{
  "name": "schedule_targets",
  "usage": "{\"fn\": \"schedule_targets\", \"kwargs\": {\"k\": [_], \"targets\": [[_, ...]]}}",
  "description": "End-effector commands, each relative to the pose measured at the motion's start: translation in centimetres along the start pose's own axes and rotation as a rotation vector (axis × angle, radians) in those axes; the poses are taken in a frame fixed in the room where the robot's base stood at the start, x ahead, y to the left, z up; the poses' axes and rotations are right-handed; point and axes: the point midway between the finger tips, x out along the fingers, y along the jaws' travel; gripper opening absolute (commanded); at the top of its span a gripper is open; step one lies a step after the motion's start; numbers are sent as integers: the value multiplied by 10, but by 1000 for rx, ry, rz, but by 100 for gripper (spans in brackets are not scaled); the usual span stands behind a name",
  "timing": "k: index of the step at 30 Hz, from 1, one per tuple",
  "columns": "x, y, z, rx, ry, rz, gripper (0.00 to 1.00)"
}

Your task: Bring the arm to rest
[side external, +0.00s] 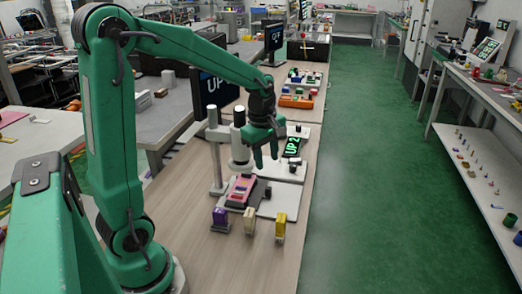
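My gripper (263,152) is at the end of my green arm, pointing down above the wooden bench (193,245). It hangs just right of a white and grey lever fixture (240,150) with upright posts. Its fingers seem to be apart, but they are small and partly overlap the fixture, so I cannot tell how far. I see nothing clearly held in it. My arm is raised and reaches out from the left side of the picture.
A pink and dark block (243,188) sits on a pale plate below the gripper. Purple (220,217), white (249,218) and yellow (280,226) small pieces stand in front. Green floor lies right.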

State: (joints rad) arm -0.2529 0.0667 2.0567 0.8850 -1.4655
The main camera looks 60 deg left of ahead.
Motion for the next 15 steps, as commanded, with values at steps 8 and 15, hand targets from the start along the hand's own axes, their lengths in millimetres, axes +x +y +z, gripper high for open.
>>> {"fn": "schedule_targets", "kwargs": {"k": [8, 15], "targets": [[-42, -33, 26, 429, 15, 95, 38], [-69, -65, 44, 796, 52, 171, 38]]}}
